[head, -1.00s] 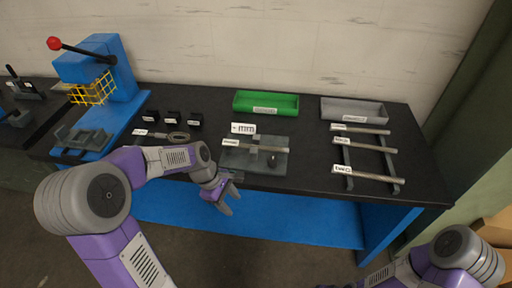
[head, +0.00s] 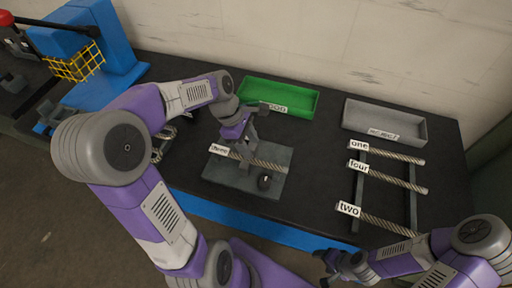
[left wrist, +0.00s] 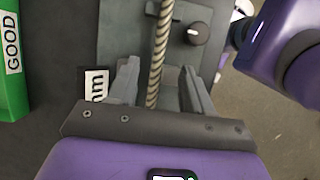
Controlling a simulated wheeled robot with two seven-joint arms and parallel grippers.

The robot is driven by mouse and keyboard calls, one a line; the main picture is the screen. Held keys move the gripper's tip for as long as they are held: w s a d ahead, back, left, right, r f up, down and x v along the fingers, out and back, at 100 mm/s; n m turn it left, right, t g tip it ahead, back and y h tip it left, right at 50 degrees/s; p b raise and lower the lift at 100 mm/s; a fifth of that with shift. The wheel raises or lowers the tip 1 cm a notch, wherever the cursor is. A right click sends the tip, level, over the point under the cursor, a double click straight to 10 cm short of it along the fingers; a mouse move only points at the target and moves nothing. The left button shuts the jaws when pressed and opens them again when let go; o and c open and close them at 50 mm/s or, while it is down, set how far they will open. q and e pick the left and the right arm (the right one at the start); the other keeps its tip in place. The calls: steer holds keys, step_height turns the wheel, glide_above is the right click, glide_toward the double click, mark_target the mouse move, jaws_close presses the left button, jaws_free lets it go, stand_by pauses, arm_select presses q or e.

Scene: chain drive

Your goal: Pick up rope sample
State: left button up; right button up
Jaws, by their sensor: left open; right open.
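The rope sample labelled "three" (head: 268,164) lies across a grey measuring fixture (head: 215,172) on the black bench. It also shows in the left wrist view (left wrist: 160,45), running lengthwise through the picture. My left gripper (head: 252,130) is open over the fixture. In the left wrist view its fingers (left wrist: 160,82) stand on either side of the rope, with gaps to both. I cannot tell how far above the rope they are. My right gripper (head: 332,268) is open and empty near the front edge of the bench, at the lower right.
A rack (head: 357,192) holds ropes labelled one, four and two at right. A green tray (head: 297,100) and grey tray (head: 360,116) stand behind. A round dark knob (head: 264,183) sits on the fixture. A blue press (head: 118,40) stands at left.

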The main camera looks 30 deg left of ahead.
mark_target(257, 161)
arm_select(q)
steer(key=x, duration=0.2)
steer(key=b+x, duration=0.1)
steer(key=x, duration=0.1)
steer(key=b+x, duration=0.1)
steer(key=x, duration=0.1)
steer(key=shift+s+a+f, duration=0.1)
steer(key=shift+s+a, duration=0.05)
steer(key=shift+a, duration=0.2)
steer(key=shift+d+f, duration=0.2)
steer(key=shift+f, duration=0.25)
jaws_close()
steer(key=shift+r, duration=0.1)
